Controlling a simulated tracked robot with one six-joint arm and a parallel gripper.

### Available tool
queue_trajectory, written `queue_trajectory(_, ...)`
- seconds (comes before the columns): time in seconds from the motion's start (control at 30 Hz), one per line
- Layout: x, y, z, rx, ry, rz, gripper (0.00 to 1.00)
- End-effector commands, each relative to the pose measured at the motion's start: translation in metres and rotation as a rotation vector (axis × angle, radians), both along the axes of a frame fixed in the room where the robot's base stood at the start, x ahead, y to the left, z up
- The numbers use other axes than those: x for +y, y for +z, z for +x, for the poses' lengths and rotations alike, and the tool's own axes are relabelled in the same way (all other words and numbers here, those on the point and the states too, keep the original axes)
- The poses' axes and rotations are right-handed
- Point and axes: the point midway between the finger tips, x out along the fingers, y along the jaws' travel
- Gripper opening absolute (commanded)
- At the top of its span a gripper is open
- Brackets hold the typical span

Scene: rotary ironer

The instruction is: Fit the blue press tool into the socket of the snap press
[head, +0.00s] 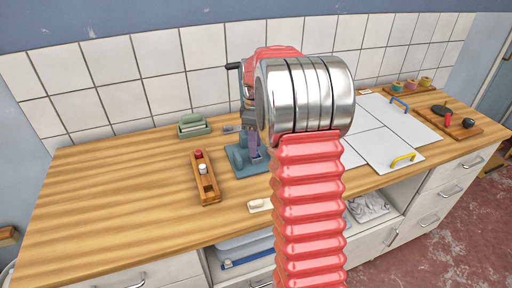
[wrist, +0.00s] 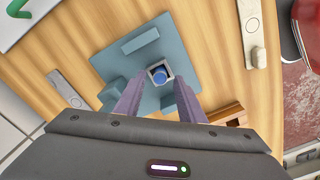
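The snap press has a teal base (head: 243,164) on the worktop, partly hidden behind my arm. In the wrist view its base plate (wrist: 120,70) shows from above, with a small square grey socket (wrist: 152,68) near the middle. The round blue top of the press tool (wrist: 160,77) shows inside the socket's rim; how deep it sits I cannot tell. My gripper (wrist: 160,84) has its two purple fingers spread, one on each side of the socket, with gaps to the blue tool. It also shows just above the press base in the head view (head: 253,145).
A wooden rack (head: 207,183) with a red and a white tool stands left of the press. A grey-green box (head: 193,125) is behind it. A small pale plate (head: 259,205) lies near the front edge. White boards (head: 385,133) lie to the right. The worktop's left is clear.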

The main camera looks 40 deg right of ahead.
Motion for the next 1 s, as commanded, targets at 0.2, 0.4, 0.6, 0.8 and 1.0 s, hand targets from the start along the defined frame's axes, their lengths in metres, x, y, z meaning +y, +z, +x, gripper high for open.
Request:
queue_trajectory(0.2, 0.0, 0.036, 0.0, -0.003, 0.0, -0.002, 0.36)
queue_trajectory(0.4, 0.0, 0.071, 0.001, -0.003, 0.001, -0.002, 0.36)
queue_trajectory(0.6, 0.0, 0.097, 0.0, -0.002, 0.001, -0.001, 0.36)
queue_trajectory(0.8, 0.001, 0.106, 0.0, 0.0, 0.001, 0.0, 0.36)
queue_trajectory(1.0, 0.001, 0.106, 0.0, 0.0, 0.001, 0.0, 0.36)
